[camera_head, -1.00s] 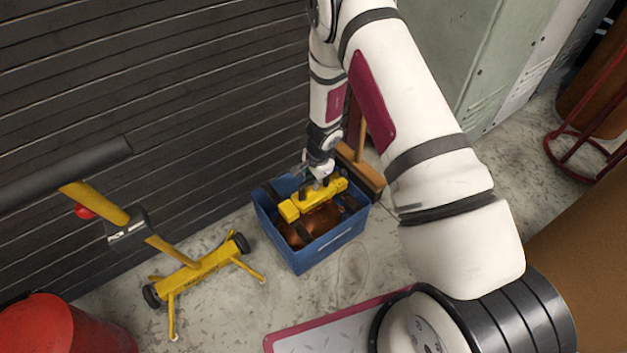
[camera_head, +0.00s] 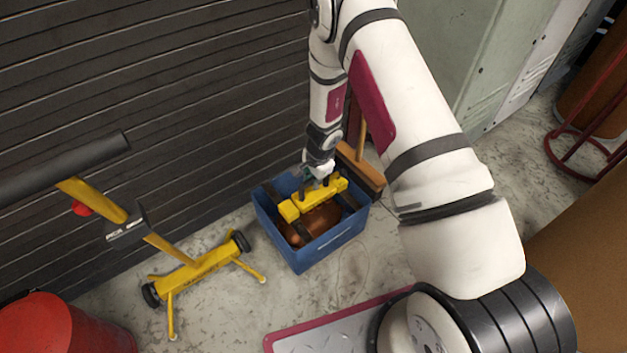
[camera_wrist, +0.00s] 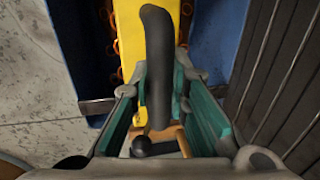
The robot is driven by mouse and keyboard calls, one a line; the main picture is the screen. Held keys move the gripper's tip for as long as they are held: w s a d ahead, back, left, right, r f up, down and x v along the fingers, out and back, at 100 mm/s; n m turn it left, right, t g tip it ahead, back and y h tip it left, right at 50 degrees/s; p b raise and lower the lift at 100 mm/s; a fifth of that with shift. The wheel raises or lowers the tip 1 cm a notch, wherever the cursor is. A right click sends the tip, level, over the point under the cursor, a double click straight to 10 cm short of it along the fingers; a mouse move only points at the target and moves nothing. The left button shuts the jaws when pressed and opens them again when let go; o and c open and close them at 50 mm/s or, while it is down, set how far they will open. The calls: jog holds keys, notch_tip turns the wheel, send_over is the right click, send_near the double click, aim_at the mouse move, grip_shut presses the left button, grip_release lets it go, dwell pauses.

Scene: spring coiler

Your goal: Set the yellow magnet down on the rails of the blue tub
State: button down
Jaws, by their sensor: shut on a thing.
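The yellow magnet (camera_head: 291,209) is a long bar with a dark upright handle (camera_wrist: 159,45). My gripper (camera_head: 319,178) is over it, and its teal fingers (camera_wrist: 160,85) are shut on the handle in the wrist view. The blue tub (camera_head: 328,247) stands on the floor. Its dark rails (camera_head: 352,200) cross the opening, with copper-coloured contents (camera_head: 318,221) below. The magnet is level with the tub's top, across the opening. I cannot tell whether its underside touches the rails. My gripper hides part of the magnet.
A yellow roller stand (camera_head: 197,266) with a black tube is left of the tub. A wooden-headed broom (camera_head: 362,172) stands close behind the tub at right. A dark slatted wall (camera_head: 150,70) is behind. A red bucket (camera_head: 45,325) is at lower left.

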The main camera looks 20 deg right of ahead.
jog(key=c, duration=1.5)
grip_release()
jog(key=shift+o, duration=0.2)
notch_tip(320, 180, up, 12)
jog(key=s, duration=0.2)
jog(key=shift+d, duration=0.35)
jog(key=shift+s, duration=0.1)
